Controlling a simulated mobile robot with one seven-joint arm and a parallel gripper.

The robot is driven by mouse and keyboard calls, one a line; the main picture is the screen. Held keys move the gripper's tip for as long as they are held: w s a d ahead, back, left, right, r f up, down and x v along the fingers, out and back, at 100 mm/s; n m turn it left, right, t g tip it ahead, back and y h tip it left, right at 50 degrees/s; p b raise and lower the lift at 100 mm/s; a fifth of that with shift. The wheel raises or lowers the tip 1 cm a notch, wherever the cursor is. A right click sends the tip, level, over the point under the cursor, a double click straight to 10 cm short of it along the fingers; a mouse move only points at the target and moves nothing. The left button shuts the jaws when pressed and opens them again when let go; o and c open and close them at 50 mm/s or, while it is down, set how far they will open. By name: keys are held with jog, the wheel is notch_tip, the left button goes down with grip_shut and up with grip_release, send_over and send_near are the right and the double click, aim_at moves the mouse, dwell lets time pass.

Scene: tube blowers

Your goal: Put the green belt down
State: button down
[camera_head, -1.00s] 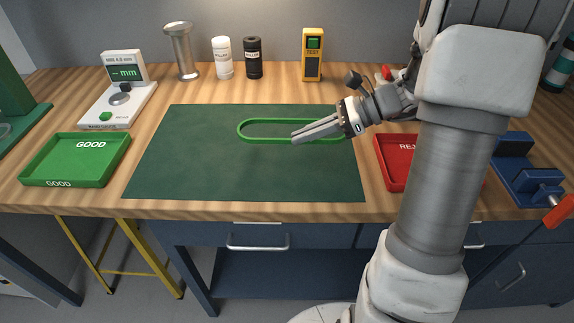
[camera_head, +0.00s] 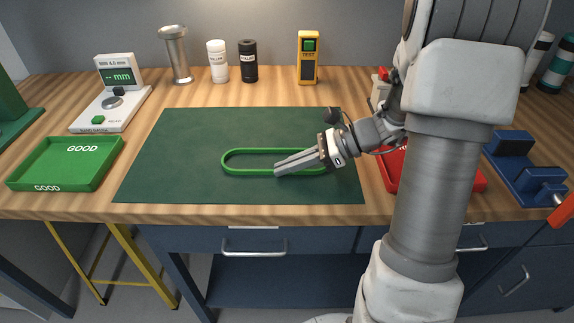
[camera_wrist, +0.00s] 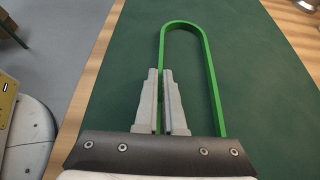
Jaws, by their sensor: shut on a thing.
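The green belt (camera_head: 238,152) is a long narrow loop over the dark green mat (camera_head: 180,190). My gripper (camera_head: 277,171) comes in from the right and is shut on the near run of the belt. In the wrist view my gripper (camera_wrist: 161,128) has one finger on each side of the left run of the belt (camera_wrist: 208,62). The rounded end of the loop reaches out ahead of the fingers. The belt lies flat and level; I cannot tell whether it touches the mat or hangs just above it.
A green GOOD tray (camera_head: 65,165) stands left of the mat and a red tray (camera_head: 393,170) to its right, partly behind my arm. A gauge (camera_head: 112,105), bottles and a yellow tester (camera_head: 307,58) stand at the back. The mat's left part is clear.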

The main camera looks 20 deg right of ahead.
jog(key=c, duration=1)
grip_release()
jog(key=shift+d+r, duration=0.15)
jog(key=shift+r, duration=0.1)
jog(key=p+v, duration=0.3)
jog(key=v, duration=0.8)
jog(key=shift+s+d+r, duration=0.1)
jog(key=shift+s+d, duration=0.05)
jog(key=shift+d, duration=0.15)
